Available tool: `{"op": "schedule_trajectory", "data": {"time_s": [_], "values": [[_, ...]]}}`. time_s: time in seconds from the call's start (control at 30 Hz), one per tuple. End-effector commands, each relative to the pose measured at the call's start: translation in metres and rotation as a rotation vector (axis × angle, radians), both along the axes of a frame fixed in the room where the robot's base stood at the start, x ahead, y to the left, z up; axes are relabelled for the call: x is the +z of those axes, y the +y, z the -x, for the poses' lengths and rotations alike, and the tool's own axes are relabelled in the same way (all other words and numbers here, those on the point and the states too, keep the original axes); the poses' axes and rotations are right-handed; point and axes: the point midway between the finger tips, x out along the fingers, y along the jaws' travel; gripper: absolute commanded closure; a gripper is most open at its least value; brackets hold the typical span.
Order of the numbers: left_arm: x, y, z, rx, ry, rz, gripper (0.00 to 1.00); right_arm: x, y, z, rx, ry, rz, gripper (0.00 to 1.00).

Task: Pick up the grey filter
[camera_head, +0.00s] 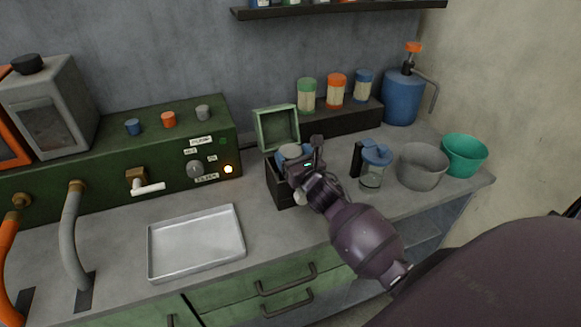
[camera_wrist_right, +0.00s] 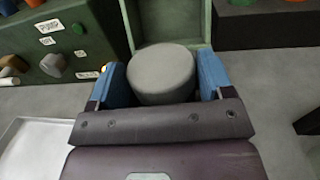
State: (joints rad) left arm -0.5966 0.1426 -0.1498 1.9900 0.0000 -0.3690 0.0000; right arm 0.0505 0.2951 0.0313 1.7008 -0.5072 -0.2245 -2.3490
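The grey filter (camera_wrist_right: 161,76) is a short, thick grey disc, seen in the right wrist view between the two blue fingers of my right gripper (camera_wrist_right: 162,85). In the head view the filter (camera_head: 291,152) shows at the mouth of the dark box (camera_head: 285,186), whose green lid (camera_head: 277,128) stands open. My right gripper (camera_head: 294,156) reaches over the box from the front right. Its fingers flank the filter with no clear gap on either side; I cannot tell whether they press on it. The filter's underside is hidden. My left gripper is out of view.
A green console (camera_head: 110,165) stands left of the box. An empty metal tray (camera_head: 195,242) lies on the counter in front of it.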

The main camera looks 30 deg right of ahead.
Motion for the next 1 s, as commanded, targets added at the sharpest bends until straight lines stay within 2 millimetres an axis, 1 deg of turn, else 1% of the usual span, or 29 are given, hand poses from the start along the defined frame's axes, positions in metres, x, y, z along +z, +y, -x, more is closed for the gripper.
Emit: {"op": "schedule_trajectory", "data": {"time_s": [0.03, 0.3, 0.33, 0.53, 0.67, 0.77, 0.87, 1.0], "values": [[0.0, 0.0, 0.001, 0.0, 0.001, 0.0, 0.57, 0.0, 0.0, 0.0, 0.0, 0.0, 0.0, 0.34], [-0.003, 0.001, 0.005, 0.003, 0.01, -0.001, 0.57, 0.0, 0.0, 0.0, 0.0, 0.0, 0.0, 0.75], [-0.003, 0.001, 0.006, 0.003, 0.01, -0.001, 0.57, 0.001, 0.0, 0.0, 0.001, -0.002, 0.0, 0.77], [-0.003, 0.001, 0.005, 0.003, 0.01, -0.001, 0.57, 0.001, 0.0, 0.0, 0.001, -0.002, 0.0, 0.77], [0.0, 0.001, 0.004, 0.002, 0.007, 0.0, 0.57, 0.009, 0.0, 0.0, 0.002, -0.005, 0.004, 0.77], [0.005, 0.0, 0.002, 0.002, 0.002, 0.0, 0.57, 0.022, 0.0, 0.0, 0.003, -0.005, 0.005, 0.77], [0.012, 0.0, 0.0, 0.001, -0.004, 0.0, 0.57, 0.042, 0.0, 0.0, 0.003, -0.008, 0.006, 0.77], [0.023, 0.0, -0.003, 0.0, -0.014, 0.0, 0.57, 0.078, 0.0, -0.001, 0.004, -0.009, 0.008, 0.77]]}}
